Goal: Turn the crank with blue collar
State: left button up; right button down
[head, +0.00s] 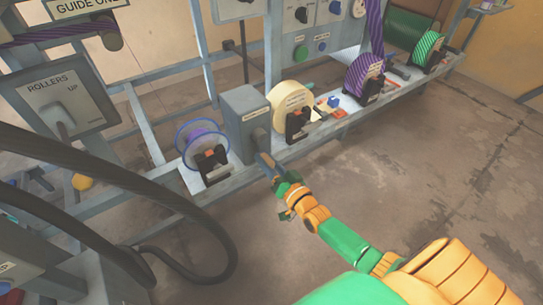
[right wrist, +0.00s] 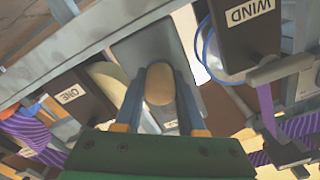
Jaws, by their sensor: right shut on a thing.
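A grey box (head: 245,112) stands at the front of the low frame between two spools. A rounded tan-grey crank handle (head: 260,138) sticks out of its front. My right gripper (head: 266,162) reaches up to it from the lower right. In the right wrist view, the two blue-and-orange fingers (right wrist: 160,75) lie on either side of the rounded tan handle end (right wrist: 159,86), shut on it. The grey box (right wrist: 150,45) shows behind it. I cannot make out a blue collar on the crank apart from the blue fingers. My left gripper is not in view.
A clear spool with a blue rim (head: 180,140) stands left of the box, a cream spool (head: 291,97) right of it. Purple (head: 362,72) and green (head: 425,48) spools stand farther right. Thick black hoses (head: 90,165) loop at left. The floor (head: 400,180) is clear.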

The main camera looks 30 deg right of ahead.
jog(key=m, duration=0.1)
jog(key=a+m, duration=0.1)
jog(key=m, duration=0.1)
jog(key=shift+a+r+p, duration=0.15)
jog(key=shift+r+p, duration=0.2)
jog(key=shift+p, duration=0.05)
jog(key=a+m, duration=0.1)
jog(key=m, duration=0.1)
jog(key=a+r+m+p, duration=0.1)
jog(key=m, duration=0.1)
jog(key=shift+s+r, duration=0.1)
jog(key=shift+r, duration=0.05)
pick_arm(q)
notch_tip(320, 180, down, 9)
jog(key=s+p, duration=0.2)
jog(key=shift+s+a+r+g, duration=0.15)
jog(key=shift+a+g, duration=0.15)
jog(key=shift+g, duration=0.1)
pick_arm(e)
jog(key=shift+s+a+r+m, duration=0.1)
jog(key=shift+a+r+m, duration=0.35)
jog(key=shift+m, duration=1.1)
jog(key=shift+w+a+r+m, duration=0.1)
jog(key=shift+r+m, duration=0.65)
jog(key=shift+m, duration=0.75)
jog(key=shift+s+a+r+m, duration=0.1)
jog(key=shift+a+r+m, duration=0.35)
jog(key=shift+m, duration=1.1)
jog(key=shift+d+r, duration=0.2)
